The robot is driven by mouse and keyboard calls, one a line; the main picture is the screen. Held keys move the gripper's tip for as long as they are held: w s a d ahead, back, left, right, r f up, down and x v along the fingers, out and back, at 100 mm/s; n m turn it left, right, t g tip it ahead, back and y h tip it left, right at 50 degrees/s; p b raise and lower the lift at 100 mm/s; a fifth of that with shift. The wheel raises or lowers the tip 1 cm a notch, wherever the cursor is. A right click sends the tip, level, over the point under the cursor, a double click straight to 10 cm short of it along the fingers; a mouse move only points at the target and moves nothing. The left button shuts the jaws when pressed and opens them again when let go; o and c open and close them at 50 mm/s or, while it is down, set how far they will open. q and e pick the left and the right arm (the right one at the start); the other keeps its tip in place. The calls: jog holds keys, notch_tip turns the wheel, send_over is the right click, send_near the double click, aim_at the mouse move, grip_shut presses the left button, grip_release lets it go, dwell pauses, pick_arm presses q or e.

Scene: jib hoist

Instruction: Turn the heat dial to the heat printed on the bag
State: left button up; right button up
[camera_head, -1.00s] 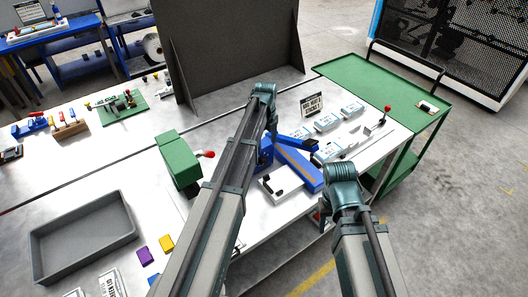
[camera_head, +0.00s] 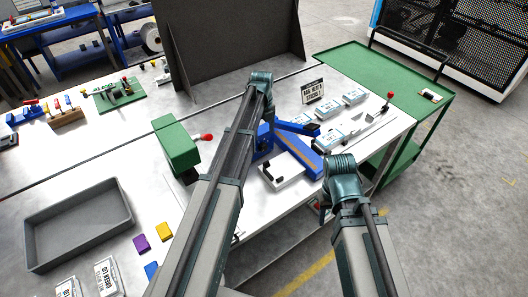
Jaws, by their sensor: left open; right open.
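A blue bench device (camera_head: 303,153), which looks like a bag sealer, stands right of centre on the white bench. A white block with a black handle (camera_head: 287,171) is at its front. I cannot make out a heat dial; my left arm covers part of the device. White printed bags (camera_head: 108,277) lie at the lower left, and other white packs (camera_head: 330,138) lie behind the device; their small print is unreadable. My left gripper (camera_head: 266,116) is over the device's left end, mostly hidden by its own arm. My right gripper (camera_head: 323,206) is open and empty near the bench's front edge.
A green box with a red knob (camera_head: 177,146) stands left of my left arm. A grey tray (camera_head: 75,225) and coloured blocks (camera_head: 164,230) are on the left. A small printed sign (camera_head: 313,91) stands behind the device. A green cart (camera_head: 375,62) adjoins the bench's right end.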

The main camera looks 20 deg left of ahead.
aim_at(264, 146)
pick_arm(q)
notch_tip(264, 146, down, 9)
jog(key=b, duration=0.7)
jog(key=shift+r+b, duration=0.1)
jog(key=shift+b, duration=0.25)
